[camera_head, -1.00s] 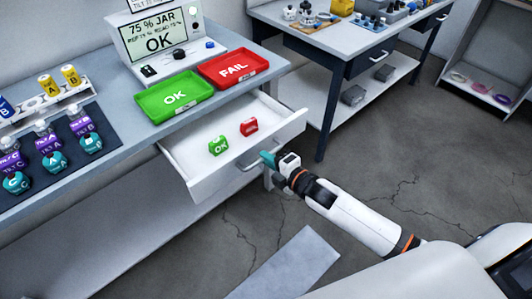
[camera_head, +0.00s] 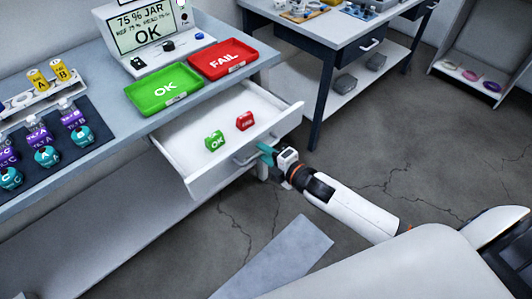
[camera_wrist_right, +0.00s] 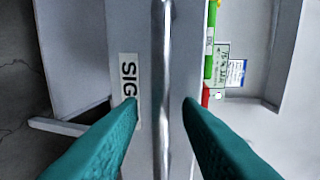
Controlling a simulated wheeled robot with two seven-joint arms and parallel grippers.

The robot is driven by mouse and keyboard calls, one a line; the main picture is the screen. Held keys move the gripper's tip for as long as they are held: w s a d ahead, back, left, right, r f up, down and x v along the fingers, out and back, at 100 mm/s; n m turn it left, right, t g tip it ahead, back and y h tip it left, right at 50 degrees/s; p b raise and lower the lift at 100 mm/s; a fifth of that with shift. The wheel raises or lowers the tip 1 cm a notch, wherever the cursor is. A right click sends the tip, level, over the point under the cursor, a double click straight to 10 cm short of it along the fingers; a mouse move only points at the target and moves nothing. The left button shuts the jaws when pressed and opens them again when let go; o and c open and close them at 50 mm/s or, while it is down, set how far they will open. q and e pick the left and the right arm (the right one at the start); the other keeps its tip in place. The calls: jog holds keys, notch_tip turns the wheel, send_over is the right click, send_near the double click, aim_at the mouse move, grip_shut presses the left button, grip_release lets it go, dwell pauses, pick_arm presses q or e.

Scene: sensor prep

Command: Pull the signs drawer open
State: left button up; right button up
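The signs drawer (camera_head: 205,184) is white and stands out from under the table, pulled well open. A green OK sign (camera_head: 214,141) and a red sign (camera_head: 245,121) stand inside it. My right gripper (camera_head: 264,152) is at the drawer's bar handle (camera_head: 243,160). In the right wrist view the handle (camera_wrist_right: 162,80) runs between my two teal fingertips (camera_wrist_right: 160,103), with a visible gap on each side, so the gripper looks open around it. A label reading "SIG" (camera_wrist_right: 128,76) is partly covered by one finger. My left gripper is not in view.
A green OK tray (camera_head: 164,90) and a red FAIL tray (camera_head: 221,60) lie on the table above the drawer, beside a display (camera_head: 145,30). Bottles stand on a dark mat (camera_head: 95,140) at left.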

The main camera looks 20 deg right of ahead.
jog(key=shift+s, duration=0.1)
jog(key=v, duration=1.2)
jog(key=s+d+f+m+g+h, duration=0.2)
jog(key=s+f+m, duration=0.15)
jog(key=f, duration=0.55)
jog(key=s+d+f+m+g+h, duration=0.1)
jog(key=s+d+f+m+g, duration=0.2)
jog(key=f, duration=0.7)
jog(key=s+d+f+m+g+h, duration=0.15)
jog(key=f+m, duration=0.25)
jog(key=f, duration=0.5)
jog(key=s+a+f+m+g, duration=0.3)
jog(key=s+f, duration=0.5)
jog(key=s, duration=0.4)
jog(key=s+a+f+m+g+p, duration=0.1)
jog(key=s+a+f+m+g, duration=0.3)
jog(key=s+f, duration=0.5)
jog(key=s+m+h, duration=0.1)
jog(key=s+m, duration=0.1)
jog(key=s, duration=0.1)
jog(key=shift+s+a+f, duration=0.3)
jog(key=shift+s, duration=0.05)
